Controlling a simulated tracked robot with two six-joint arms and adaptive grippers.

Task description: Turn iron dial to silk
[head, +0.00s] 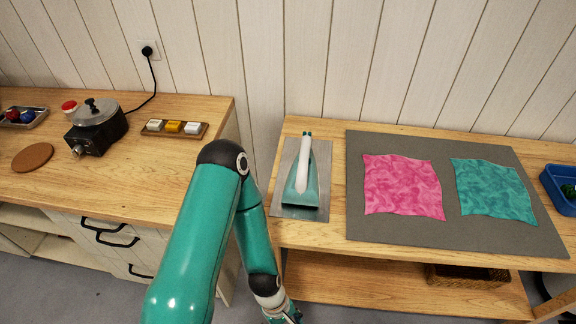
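The iron (301,185) is teal with a white handle and stands on a grey metal plate (318,211) at the left end of the right-hand table. Small dark green parts show at the far end of its handle; I cannot tell whether they are the dial, and no dial setting can be read. My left arm comes in from the bottom, left of centre, and bends down at the elbow. My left gripper (284,315) is at the bottom edge, below and apart from the iron, partly cut off. Its fingers are too small to read. My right gripper is not in view.
A grey mat (400,232) right of the iron carries a pink cloth (402,187) and a teal cloth (493,190). A blue tray (553,194) is at the far right. The left table holds a black pot device (97,128) and a small block tray (153,133). A gap separates the tables.

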